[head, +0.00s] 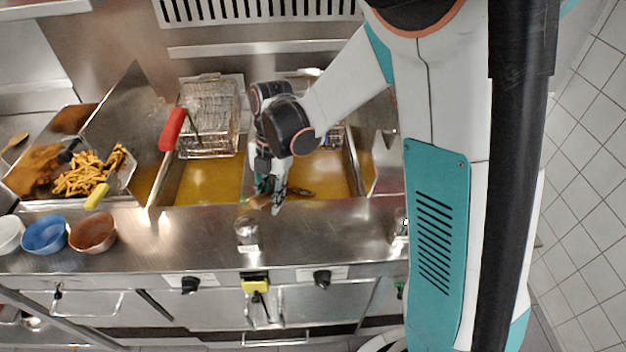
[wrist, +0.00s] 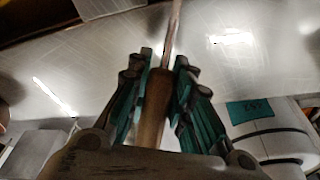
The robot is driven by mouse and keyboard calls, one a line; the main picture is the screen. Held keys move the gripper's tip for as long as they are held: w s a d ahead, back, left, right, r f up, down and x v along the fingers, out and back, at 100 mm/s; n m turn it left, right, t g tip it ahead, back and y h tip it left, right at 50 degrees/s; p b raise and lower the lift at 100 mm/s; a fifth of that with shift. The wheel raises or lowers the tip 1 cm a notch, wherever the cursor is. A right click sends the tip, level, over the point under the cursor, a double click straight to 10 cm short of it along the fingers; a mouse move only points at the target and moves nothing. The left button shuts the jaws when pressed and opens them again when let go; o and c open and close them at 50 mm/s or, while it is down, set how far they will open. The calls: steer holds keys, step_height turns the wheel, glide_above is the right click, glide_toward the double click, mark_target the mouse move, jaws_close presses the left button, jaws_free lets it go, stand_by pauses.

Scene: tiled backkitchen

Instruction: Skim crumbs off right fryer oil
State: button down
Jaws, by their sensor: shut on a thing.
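The right fryer (head: 328,180) is a steel vat of yellow-brown oil in the head view. My gripper (head: 270,190) is over its front left part, near the divider and the front rim. In the wrist view my gripper (wrist: 158,90) is shut on a wooden handle (wrist: 153,108) with a thin metal shaft (wrist: 174,30). The tool's head is not clear in the wrist view. In the head view a dark, flat shape (head: 298,191) lies at the oil by the fryer's front edge; it may be the skimmer's head. Crumbs are too small to tell.
The left fryer (head: 200,182) has a raised wire basket (head: 208,118) with a red handle (head: 172,129).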

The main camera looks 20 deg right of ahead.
steer(key=shift+s+d, duration=0.35)
steer(key=shift+d, duration=0.7)
steer(key=shift+s+d, duration=0.3)
steer(key=shift+d, duration=0.8)
steer(key=shift+s+d, duration=0.35)
steer(key=shift+d, duration=0.7)
steer(key=shift+a, duration=0.15)
steer(key=shift+s+a+b, duration=0.15)
steer(key=shift+s+a, duration=0.05)
steer(key=shift+a, duration=0.75)
steer(key=shift+s+a+b, duration=0.15)
steer(key=shift+s+a, duration=0.05)
steer(key=shift+a, duration=0.7)
